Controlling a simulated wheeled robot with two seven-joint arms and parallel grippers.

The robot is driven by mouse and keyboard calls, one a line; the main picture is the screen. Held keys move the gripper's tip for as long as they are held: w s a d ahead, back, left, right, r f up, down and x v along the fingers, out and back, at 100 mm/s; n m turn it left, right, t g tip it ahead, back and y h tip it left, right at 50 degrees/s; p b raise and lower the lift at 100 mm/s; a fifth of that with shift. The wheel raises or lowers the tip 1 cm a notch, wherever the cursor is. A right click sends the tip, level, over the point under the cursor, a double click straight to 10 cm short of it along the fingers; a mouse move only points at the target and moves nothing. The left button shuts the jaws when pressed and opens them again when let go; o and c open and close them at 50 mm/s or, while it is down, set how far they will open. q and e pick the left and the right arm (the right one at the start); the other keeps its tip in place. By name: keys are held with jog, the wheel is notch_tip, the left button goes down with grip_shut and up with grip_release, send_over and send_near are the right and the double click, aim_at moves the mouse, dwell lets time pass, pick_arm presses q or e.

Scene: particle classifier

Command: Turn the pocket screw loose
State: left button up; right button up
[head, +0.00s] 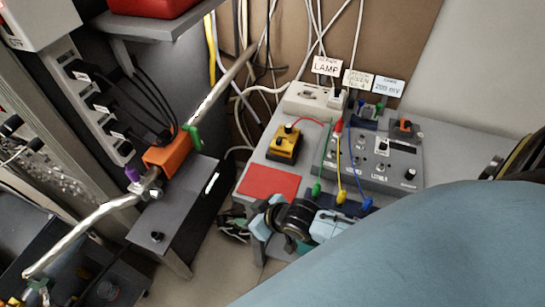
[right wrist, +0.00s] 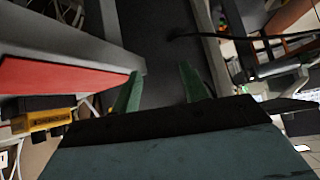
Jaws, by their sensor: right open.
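A bent metal tube (head: 214,95) runs through an orange block (head: 168,153). A green handle (head: 193,138) and a purple knob (head: 133,174) sit by the block. A dark box below carries a small black knob (head: 157,237). I cannot tell which part is the pocket screw. My right gripper (head: 236,217) is beside the grey table's front left corner, below the red patch. In the right wrist view its two green fingers (right wrist: 160,88) are apart, with nothing seen held between them. My left gripper is not clearly in view.
The grey table (head: 262,164) holds a red patch (head: 269,182), a yellow box (head: 285,144), a control box (head: 385,158) and a power strip (head: 314,102). Coloured leads cross it. Black cables (head: 150,100) hang at the left rack. My right arm covers the lower right.

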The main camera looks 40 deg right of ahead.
jog(key=s+d+f+g+h, duration=0.1)
jog(key=s+f, duration=0.1)
jog(key=f, duration=0.3)
jog(key=s+d+f+g, duration=0.1)
jog(key=s+d+f, duration=0.1)
jog(key=f, duration=0.3)
jog(key=shift+s+d+m+h, duration=0.3)
jog(key=shift+s+m+h, duration=0.1)
jog(key=shift+s, duration=0.25)
jog(key=s+d+f+g+h+b, duration=0.15)
jog(key=s+d+f, duration=0.25)
jog(key=s+f, duration=0.85)
jog(key=s+f+g, duration=0.2)
jog(key=s+f, duration=0.2)
jog(key=s, duration=0.4)
jog(key=s+f+g, duration=0.2)
jog(key=s+f, duration=0.3)
jog(key=s, duration=0.3)
jog(key=shift+s+f+m+b, duration=0.2)
jog(key=shift+f+m+b, duration=0.1)
jog(key=shift+b, duration=0.05)
